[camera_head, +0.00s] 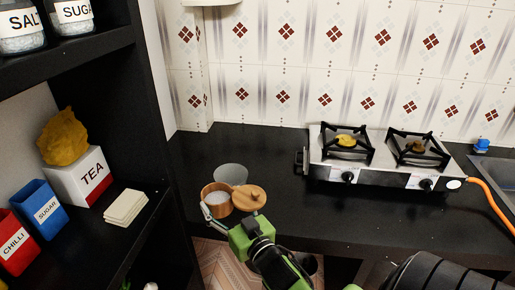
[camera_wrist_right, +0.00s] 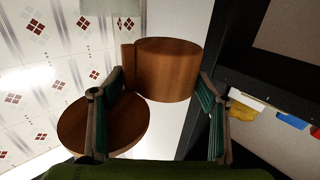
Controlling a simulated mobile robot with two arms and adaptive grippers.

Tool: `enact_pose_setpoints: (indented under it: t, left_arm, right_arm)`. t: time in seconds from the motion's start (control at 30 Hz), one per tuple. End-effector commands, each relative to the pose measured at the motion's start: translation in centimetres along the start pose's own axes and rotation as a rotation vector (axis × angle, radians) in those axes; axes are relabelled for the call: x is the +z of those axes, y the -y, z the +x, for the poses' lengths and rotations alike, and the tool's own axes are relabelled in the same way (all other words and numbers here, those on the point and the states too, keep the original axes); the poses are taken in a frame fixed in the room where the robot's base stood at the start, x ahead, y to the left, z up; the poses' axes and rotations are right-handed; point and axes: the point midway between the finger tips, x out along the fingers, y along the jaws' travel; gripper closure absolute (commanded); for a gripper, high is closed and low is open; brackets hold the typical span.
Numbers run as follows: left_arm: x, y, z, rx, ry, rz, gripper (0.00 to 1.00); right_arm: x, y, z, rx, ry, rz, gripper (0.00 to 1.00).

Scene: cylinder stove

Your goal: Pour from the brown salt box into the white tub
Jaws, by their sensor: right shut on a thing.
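The brown salt box (camera_head: 215,196) is a round wooden-coloured pot with white contents, open at the top in the head view. My right gripper (camera_head: 222,214) is shut on it from the front. In the right wrist view the box (camera_wrist_right: 168,70) sits between the two fingers (camera_wrist_right: 162,88). Its round brown lid (camera_head: 250,198) is swung to the side; it also shows in the wrist view (camera_wrist_right: 108,132), partly behind a finger. A pale greyish round tub (camera_head: 231,173) stands just behind the box, its front partly hidden. My left gripper is not in view.
A two-burner stove (camera_head: 385,160) stands right of centre on the black counter (camera_head: 270,150). A dark shelf at the left holds a tea box (camera_head: 82,178), a blue sugar box (camera_head: 43,203) and a red chilli box (camera_head: 15,243). Counter between tub and stove is clear.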

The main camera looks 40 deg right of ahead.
Motion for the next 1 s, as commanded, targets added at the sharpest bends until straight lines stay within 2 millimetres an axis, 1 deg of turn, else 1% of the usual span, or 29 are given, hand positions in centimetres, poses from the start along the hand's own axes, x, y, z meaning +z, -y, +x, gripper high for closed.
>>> enact_pose_setpoints:
  t: [0.03,0.07,0.1,0.17,0.2,0.3,0.4,0.43,0.5,0.6,0.7,1.0]
  left_arm:
    - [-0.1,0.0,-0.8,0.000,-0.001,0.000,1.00]
    - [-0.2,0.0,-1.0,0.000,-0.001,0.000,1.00]
    - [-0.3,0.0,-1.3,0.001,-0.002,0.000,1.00]
    - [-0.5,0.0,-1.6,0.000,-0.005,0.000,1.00]
    - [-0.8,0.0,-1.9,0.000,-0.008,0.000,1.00]
    - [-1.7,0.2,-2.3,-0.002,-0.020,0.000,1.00]
    - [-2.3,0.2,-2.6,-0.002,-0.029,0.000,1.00]
    - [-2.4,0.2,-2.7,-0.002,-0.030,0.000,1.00]
    - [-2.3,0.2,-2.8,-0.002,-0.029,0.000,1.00]
    - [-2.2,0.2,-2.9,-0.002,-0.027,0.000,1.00]
    - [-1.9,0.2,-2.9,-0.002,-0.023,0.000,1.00]
    - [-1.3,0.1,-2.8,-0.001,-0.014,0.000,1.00]
  right_arm:
    - [-0.7,-2.5,1.9,0.030,-0.010,-0.004,0.58]
    - [-0.7,-3.9,2.8,0.048,-0.009,-0.003,0.58]
    - [-0.7,-5.9,4.0,0.074,-0.009,-0.003,0.58]
    - [-1.0,-8.8,5.5,0.113,-0.010,-0.003,0.58]
    - [-1.2,-10.7,6.4,0.138,-0.011,-0.002,0.58]
    - [-1.7,-14.9,8.2,0.195,-0.010,-0.002,0.58]
    - [-2.3,-18.1,9.2,0.240,-0.009,-0.002,0.58]
    - [-2.4,-18.9,9.4,0.250,-0.008,-0.001,0.58]
    - [-2.6,-20.2,9.8,0.269,-0.007,-0.002,0.58]
    - [-2.7,-21.2,10.1,0.284,-0.008,-0.002,0.58]
    - [-2.7,-21.5,10.1,0.288,-0.006,-0.002,0.58]
    - [-2.7,-21.5,10.1,0.287,-0.006,-0.003,0.58]
